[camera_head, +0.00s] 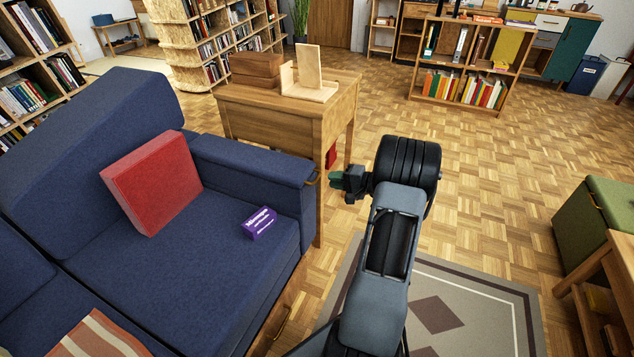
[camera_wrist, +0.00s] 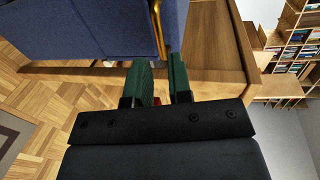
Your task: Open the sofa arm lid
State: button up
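The blue sofa (camera_head: 170,240) has a flat-topped arm, its lid (camera_head: 255,160), on the side by the wooden cabinet. The lid lies closed and level. A brass handle (camera_head: 314,179) sits at the front end of this arm; in the wrist view the handle (camera_wrist: 158,32) hangs beside the blue fabric. My gripper (camera_head: 338,182), with dark green fingers, is just to the right of the handle. In the wrist view my gripper (camera_wrist: 160,70) is open, and the handle's near end shows in the gap between the fingertips. I cannot tell whether they touch it.
A red cushion (camera_head: 150,180) and a purple box (camera_head: 259,223) lie on the seat.

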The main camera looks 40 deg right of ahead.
aim_at(318, 177)
jog(key=shift+b+x, duration=0.6)
jog(key=shift+x, duration=2.6)
jog(key=shift+c, duration=0.5)
grip_shut()
